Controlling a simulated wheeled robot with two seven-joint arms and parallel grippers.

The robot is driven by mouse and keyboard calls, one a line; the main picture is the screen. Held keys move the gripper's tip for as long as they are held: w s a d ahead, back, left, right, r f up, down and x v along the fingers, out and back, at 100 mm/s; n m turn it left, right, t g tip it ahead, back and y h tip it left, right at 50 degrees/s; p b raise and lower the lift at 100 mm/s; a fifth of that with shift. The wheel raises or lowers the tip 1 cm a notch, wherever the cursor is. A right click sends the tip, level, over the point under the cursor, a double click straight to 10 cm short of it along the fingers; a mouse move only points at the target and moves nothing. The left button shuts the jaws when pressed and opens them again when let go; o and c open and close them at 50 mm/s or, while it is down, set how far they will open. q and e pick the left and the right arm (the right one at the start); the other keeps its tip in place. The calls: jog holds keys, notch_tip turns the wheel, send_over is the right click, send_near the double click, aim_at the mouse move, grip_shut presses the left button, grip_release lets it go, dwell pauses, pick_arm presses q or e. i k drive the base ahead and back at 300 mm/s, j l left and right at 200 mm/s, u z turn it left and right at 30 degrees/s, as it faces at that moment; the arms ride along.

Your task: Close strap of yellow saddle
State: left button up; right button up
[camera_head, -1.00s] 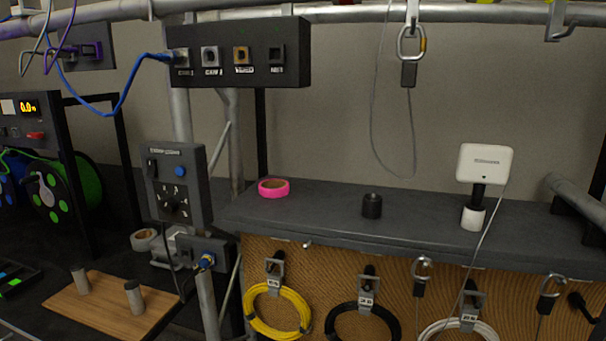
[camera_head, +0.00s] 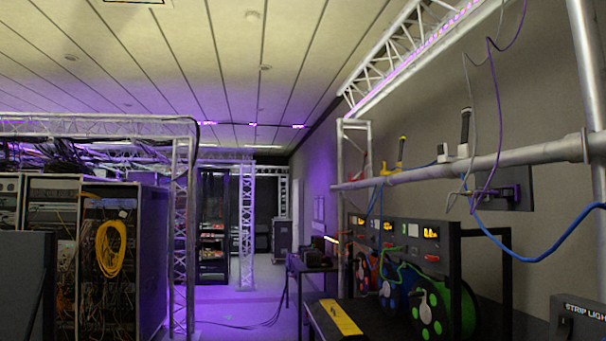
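A small yellow saddle (camera_head: 401,152) sits on the horizontal truss tube (camera_head: 480,165) in the right half of the head view. A yellow part of it stands up above the tube. It is too small to tell how its strap lies. Neither of my grippers is in view.
Blue (camera_head: 555,258) and purple cables hang at the right. Cable reels (camera_head: 430,305) stand below. Racks (camera_head: 110,250) fill the left; floor (camera_head: 245,312) is open mid-view.

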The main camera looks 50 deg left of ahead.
aim_at(403, 138)
jog(key=u, duration=1.1)
jog(key=i+j+u, duration=0.3)
jog(key=i+j, duration=0.15)
jog(key=i+j+u, duration=0.35)
jog(key=i, duration=0.15)
jog(key=i+j+u, duration=0.1)
jog(key=i+u, duration=0.2)
jog(key=i, duration=0.25)
jog(key=i+u, duration=0.3)
jog(key=i, duration=0.25)
jog(key=i+j+z, duration=0.15)
jog(key=i+z, duration=0.3)
jog(key=i+j+z, duration=0.4)
jog(key=i, duration=0.25)
jog(key=i+j+z, duration=0.45)
jog(key=i+j, duration=0.05)
